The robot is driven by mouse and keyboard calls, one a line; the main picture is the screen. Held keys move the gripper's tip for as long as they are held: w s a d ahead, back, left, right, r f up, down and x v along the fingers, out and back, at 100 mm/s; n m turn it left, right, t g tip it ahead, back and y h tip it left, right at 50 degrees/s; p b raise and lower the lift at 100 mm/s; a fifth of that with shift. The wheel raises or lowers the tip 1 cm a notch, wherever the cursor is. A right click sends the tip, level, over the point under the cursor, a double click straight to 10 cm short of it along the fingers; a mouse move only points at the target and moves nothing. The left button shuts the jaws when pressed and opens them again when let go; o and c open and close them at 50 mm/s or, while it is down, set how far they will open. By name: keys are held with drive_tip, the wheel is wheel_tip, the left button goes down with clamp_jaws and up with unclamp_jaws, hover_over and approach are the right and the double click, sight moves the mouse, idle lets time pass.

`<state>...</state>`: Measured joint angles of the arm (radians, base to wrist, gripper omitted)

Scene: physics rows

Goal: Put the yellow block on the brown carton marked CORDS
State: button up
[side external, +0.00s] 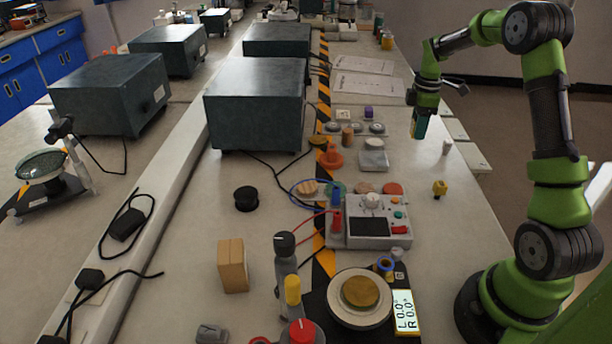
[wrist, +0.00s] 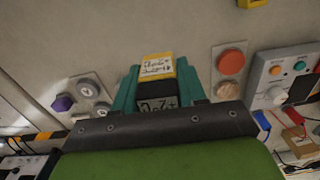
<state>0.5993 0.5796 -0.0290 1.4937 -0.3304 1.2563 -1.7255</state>
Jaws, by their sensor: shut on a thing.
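My gripper (side external: 419,128) is above the right part of the bench in the side view, pointing down. In the wrist view its teal fingers (wrist: 158,92) are shut on a small block (wrist: 157,66) with a yellow face carrying a white label with dark lettering. Its nearer face looks black with light marks. In the side view the fingers mostly hide this block. A tan-brown upright box (side external: 232,265) stands on the bench at lower left, well away from my gripper; no marking on it can be read.
A meter panel (side external: 372,222) with wires stands mid-bench. A black round piece (side external: 246,198) lies behind the box. A small yellow piece (side external: 439,188) lies right of the panel. Large dark cases (side external: 253,110) stand further back.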

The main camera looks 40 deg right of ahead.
drive_tip(key=w+a+r+n, duration=0.15)
drive_tip(key=w+a, duration=0.25)
drive_tip(key=a, duration=0.4)
drive_tip(key=w+a+n, duration=0.3)
drive_tip(key=w+a, duration=0.2)
drive_tip(key=a, duration=0.3)
wheel_tip(320, 180, up, 8)
drive_tip(key=n, duration=1.4)
hover_over(230, 251)
wheel_tip(230, 251, down, 10)
drive_tip(key=shift+r, duration=0.15)
drive_tip(key=o, duration=1.1)
